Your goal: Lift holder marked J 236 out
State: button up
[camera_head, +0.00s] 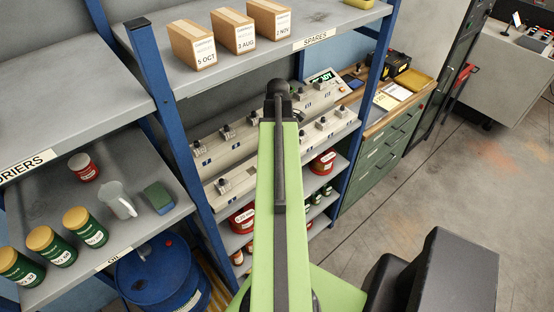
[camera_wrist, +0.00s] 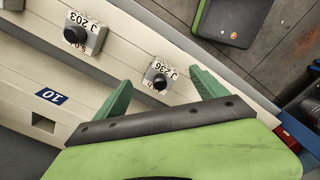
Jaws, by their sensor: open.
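The holder marked J 236 (camera_wrist: 160,79) is a small pale block with a black knob and a white label. It sits in a long cream rack (camera_wrist: 117,52) in the wrist view. My gripper (camera_wrist: 161,76) is open, with one green finger on each side of the holder as the picture shows it. I cannot tell whether the fingers touch it or how far above the rack they are. A similar holder marked J 203 (camera_wrist: 84,33) sits to the upper left. In the head view the rows of holders (camera_head: 229,136) show on the shelf, and my arm hides my gripper.
The rack has a blue tag 10 (camera_wrist: 51,97) beside an empty square slot (camera_wrist: 43,122). A shelf marked SPARES (camera_head: 314,38) with several boxes is above the rack. A blue upright (camera_head: 160,110) stands to its left. A green drawer cabinet (camera_head: 385,150) stands at right.

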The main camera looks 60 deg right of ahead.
jog(key=shift+f, duration=0.25)
grip_shut()
dwell(0.3)
